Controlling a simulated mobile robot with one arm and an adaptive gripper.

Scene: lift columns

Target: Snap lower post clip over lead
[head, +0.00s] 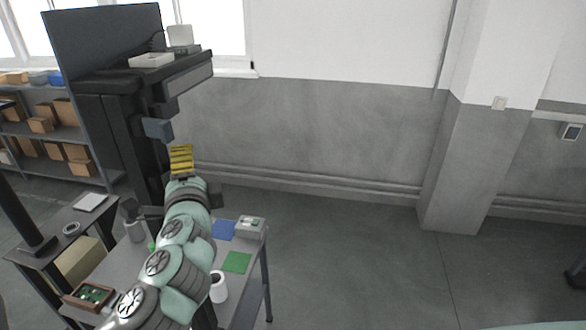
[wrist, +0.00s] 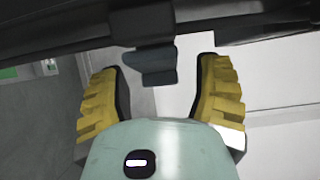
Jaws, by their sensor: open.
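A black lift column (head: 118,140) stands at the left with a dark top on it. Two blue-grey blocks stick out from its side, an upper one (head: 166,106) and a lower one (head: 158,129); the lower one may be the post clip. My gripper (head: 181,158), with yellow fingers, is just below and right of the lower block. In the wrist view my gripper (wrist: 160,80) is open, its fingers wide apart. A dark grey block (wrist: 157,66) shows between them, under a black bar; contact is not visible. I cannot make out a lead.
A grey work table (head: 248,265) below my arm carries a blue mat (head: 223,230), a green mat (head: 236,262), a white roll (head: 218,287) and a small grey box (head: 250,228). Shelves with boxes (head: 45,125) stand at the far left.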

